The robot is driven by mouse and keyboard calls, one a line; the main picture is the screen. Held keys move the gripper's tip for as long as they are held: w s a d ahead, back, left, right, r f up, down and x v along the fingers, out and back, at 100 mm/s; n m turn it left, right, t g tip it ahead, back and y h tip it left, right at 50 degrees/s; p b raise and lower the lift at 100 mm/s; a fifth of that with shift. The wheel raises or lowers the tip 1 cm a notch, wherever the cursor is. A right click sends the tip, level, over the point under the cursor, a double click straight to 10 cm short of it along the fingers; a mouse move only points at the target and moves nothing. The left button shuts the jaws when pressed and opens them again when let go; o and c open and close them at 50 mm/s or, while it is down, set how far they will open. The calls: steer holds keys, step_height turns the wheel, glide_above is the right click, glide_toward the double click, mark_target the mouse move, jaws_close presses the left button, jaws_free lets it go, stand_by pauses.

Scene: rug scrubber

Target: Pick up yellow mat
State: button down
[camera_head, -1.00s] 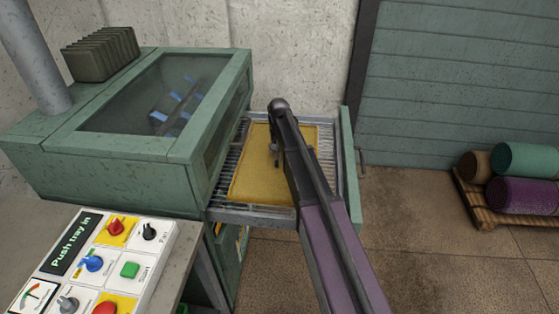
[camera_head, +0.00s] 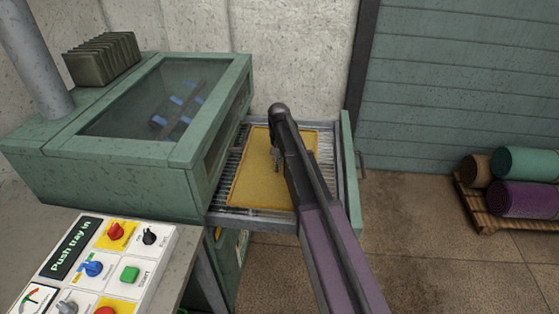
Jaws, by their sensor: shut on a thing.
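The yellow mat (camera_head: 258,182) lies flat on the slatted metal tray (camera_head: 226,216), which is pulled out of the green machine. My arm reaches over the tray from the lower right and covers part of the mat's right side. My gripper (camera_head: 277,168) is at the mat, mostly hidden by my arm's end. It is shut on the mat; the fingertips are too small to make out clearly.
The green machine (camera_head: 130,172) with a glass lid stands left of the tray. A control panel (camera_head: 100,262) is at lower left. A pallet (camera_head: 484,215) with rolled mats stands at the right. The floor between is clear.

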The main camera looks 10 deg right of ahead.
mark_target(279, 155)
steer(key=shift+r, duration=0.1)
step_height(279, 155, up, 3)
steer(key=p, duration=0.3)
steer(key=shift+r, duration=0.1)
steer(key=shift+s+r+p, duration=0.1)
steer(key=shift+r+p, duration=0.25)
steer(key=shift+p, duration=0.25)
steer(key=s, duration=0.5)
steer(key=s+d, duration=0.1)
steer(key=s, duration=0.4)
steer(key=s+r, duration=0.1)
steer(key=s, duration=0.4)
steer(key=shift+s+d+p, duration=0.25)
steer(key=shift+s+p, duration=0.1)
steer(key=shift+p, duration=0.05)
steer(key=shift+r, duration=0.1)
